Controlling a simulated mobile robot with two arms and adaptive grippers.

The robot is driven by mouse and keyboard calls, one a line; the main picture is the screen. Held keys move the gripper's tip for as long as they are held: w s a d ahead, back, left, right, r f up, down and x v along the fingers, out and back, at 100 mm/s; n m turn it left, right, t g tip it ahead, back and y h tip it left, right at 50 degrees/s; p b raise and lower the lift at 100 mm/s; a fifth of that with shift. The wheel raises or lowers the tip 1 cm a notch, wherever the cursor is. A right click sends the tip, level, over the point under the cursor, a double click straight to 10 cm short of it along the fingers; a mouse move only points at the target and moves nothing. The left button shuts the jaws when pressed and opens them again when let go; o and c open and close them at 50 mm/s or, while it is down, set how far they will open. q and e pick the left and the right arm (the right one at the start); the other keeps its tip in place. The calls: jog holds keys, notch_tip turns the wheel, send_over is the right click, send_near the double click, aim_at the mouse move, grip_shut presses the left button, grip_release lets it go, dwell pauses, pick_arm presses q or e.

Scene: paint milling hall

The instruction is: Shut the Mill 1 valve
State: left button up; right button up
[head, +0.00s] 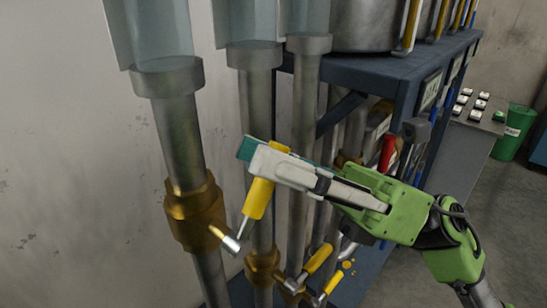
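The nearest pipe at the left has a brass valve body (193,213) with a silver stem (231,244). Its lever has a yellow handle (259,198) that slants up and to the right from the stem. My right gripper (262,163) is at the upper end of this handle. Its pale finger crosses in front of the handle and a teal part shows behind, so it looks shut on the handle. The finger hides part of the handle. No readable label marks which valve is Mill 1. My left gripper is not in view.
More pipes stand close behind, with brass valves and yellow levers (320,258) low down. A blue rack (385,68) carries metal vessels and small signs. A red handle (387,152) is beside my gripper. A grey cabinet and green bin (513,133) stand at the right.

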jog(key=shift+f, duration=0.1)
jog(key=v, duration=1.2)
